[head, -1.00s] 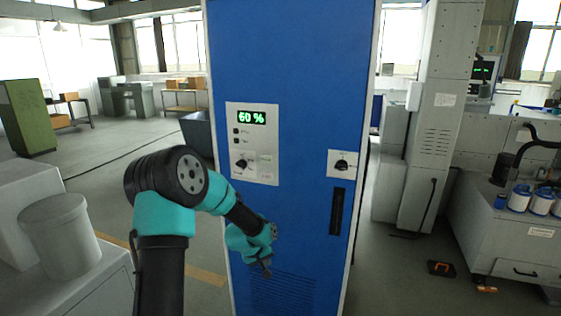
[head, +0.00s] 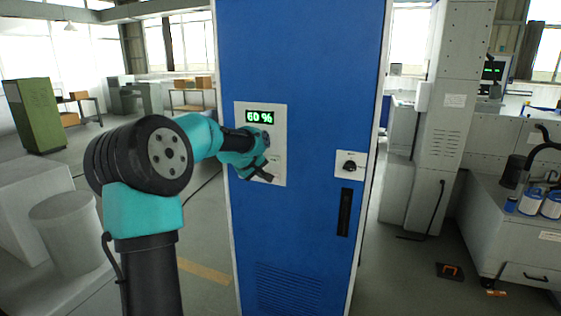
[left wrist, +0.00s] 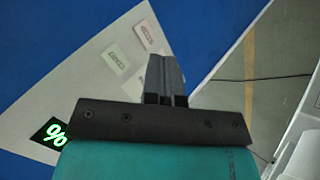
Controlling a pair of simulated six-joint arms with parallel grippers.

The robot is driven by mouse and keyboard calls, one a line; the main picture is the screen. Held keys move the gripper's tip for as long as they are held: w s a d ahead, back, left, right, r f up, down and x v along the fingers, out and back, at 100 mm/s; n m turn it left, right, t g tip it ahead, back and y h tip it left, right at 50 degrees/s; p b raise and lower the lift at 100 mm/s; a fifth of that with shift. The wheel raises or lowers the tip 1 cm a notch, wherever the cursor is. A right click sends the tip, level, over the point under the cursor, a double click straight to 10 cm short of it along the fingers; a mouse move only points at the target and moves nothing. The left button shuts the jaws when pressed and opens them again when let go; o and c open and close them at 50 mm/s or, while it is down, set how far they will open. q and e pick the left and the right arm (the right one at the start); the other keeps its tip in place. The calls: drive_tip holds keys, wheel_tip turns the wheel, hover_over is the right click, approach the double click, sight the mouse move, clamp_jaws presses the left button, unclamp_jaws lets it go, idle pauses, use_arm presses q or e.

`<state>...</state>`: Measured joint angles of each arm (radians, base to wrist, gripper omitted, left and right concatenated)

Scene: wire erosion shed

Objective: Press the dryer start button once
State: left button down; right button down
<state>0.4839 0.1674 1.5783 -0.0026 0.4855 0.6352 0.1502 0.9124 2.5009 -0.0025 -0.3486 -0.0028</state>
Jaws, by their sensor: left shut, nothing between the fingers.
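A tall blue cabinet (head: 310,60) stands in front of me, with a light grey control panel (head: 280,150) on its upper left. A green display (head: 259,117) on the panel reads 60 %. My left gripper (head: 267,177) is shut and empty in front of the panel's lower part. It hides the panel's buttons and knob in the head view; I cannot tell whether it touches the panel. My right gripper is out of view.
A second plate with a black rotary switch (head: 350,166) is on the cabinet's right, above a black handle (head: 344,212). A grey bin (head: 68,235) stands at left. A bench with blue-white spools (head: 530,200) is at right.

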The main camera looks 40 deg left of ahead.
sight(272, 161)
use_arm(q)
drive_tip(key=shift+w+a, duration=0.1)
idle(0.3)
drive_tip(key=shift+w+a, duration=0.55)
drive_tip(key=shift+w, duration=0.75)
drive_tip(key=shift+w+a, duration=0.5)
drive_tip(key=shift+w, duration=0.85)
drive_tip(key=shift+w+a, duration=0.55)
drive_tip(key=shift+w, duration=0.75)
drive_tip(key=shift+w+a, duration=0.2)
drive_tip(key=shift+w, duration=0.2)
drive_tip(key=shift+w+a, duration=0.15)
drive_tip(key=shift+w, duration=0.2)
drive_tip(key=shift+s, duration=0.15)
drive_tip(key=shift+s+d, duration=0.35)
drive_tip(key=shift+s, duration=0.3)
drive_tip(key=shift+s, duration=0.1)
drive_tip(key=shift+s+d, duration=0.3)
drive_tip(key=shift+s, duration=0.45)
drive_tip(key=shift+s+d, duration=0.35)
drive_tip(key=shift+s, duration=0.35)
drive_tip(key=shift+s+d, duration=0.3)
drive_tip(key=shift+s, duration=0.45)
